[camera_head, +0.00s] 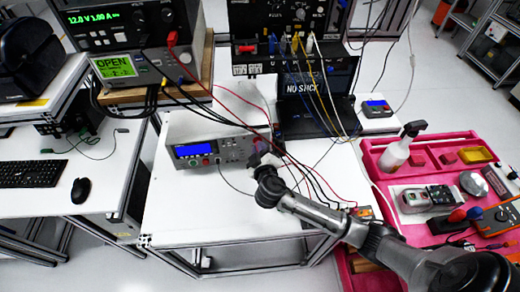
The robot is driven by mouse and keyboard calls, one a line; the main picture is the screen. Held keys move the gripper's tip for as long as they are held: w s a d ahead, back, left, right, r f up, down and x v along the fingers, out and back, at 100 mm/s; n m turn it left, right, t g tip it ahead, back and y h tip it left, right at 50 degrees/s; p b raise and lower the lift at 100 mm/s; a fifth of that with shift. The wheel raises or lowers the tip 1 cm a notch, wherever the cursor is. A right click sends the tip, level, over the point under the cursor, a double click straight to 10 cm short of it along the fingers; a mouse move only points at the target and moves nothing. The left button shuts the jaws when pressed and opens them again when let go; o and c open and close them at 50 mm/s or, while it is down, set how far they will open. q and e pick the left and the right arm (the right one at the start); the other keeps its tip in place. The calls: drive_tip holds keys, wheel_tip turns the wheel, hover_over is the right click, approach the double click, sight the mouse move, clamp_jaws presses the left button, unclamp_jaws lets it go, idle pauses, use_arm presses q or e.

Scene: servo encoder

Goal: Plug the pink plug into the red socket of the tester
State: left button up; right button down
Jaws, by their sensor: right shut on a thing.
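The tester (240,149) is a grey box with a lit blue display, standing on the white table left of centre. Small sockets and knobs sit on its front, with a reddish spot (205,161) below the display. I cannot tell for sure which one is the red socket. My right gripper (256,160) is at the right end of the tester's front. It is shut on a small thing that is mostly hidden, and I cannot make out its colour. I cannot pick out the pink plug. My left gripper is not in view.
Red and black cables (235,119) hang across the tester from the upper instruments (130,72). The white table (190,215) is clear in front of the tester.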

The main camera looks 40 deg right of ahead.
idle(0.4)
drive_tip(key=shift+w+d, duration=0.1)
drive_tip(key=shift+w, duration=0.05)
idle(0.4)
drive_tip(key=c, duration=1)
unclamp_jaws()
drive_tip(key=p+v, duration=0.2)
drive_tip(key=v, duration=0.5)
